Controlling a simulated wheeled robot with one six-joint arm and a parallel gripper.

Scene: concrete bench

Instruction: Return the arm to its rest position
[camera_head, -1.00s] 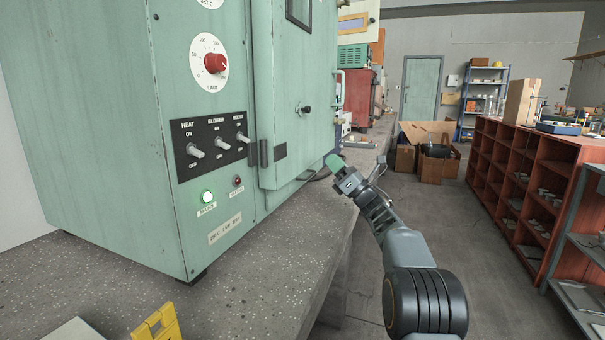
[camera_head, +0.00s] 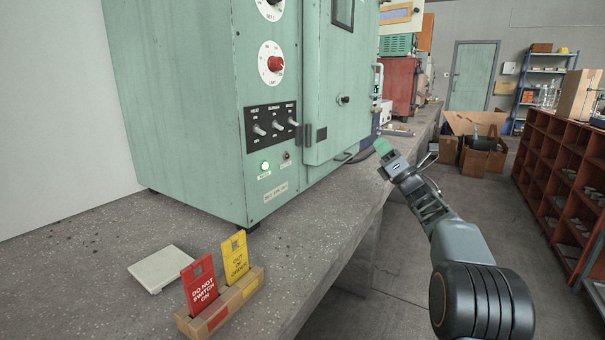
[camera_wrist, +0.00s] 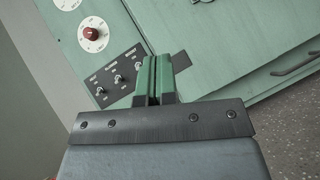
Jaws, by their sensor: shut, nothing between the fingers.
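My gripper (camera_head: 381,147) is at the end of my extended arm, beside the bench edge and to the right of the green oven cabinet (camera_head: 185,95). In the wrist view, my gripper (camera_wrist: 158,62) shows its two green fingers closed together with nothing between them. Behind the fingers, the cabinet's switch panel (camera_wrist: 118,76) and a red-centred dial (camera_wrist: 93,34) show. The fingers appear apart from the cabinet.
The speckled bench (camera_head: 60,260) holds a wooden holder (camera_head: 222,308) with a red tag (camera_head: 200,287) and a yellow tag (camera_head: 235,258), beside a pale flat plate (camera_head: 166,269). A red-brown shelf (camera_head: 560,170) stands right. The floor (camera_head: 400,280) between is open.

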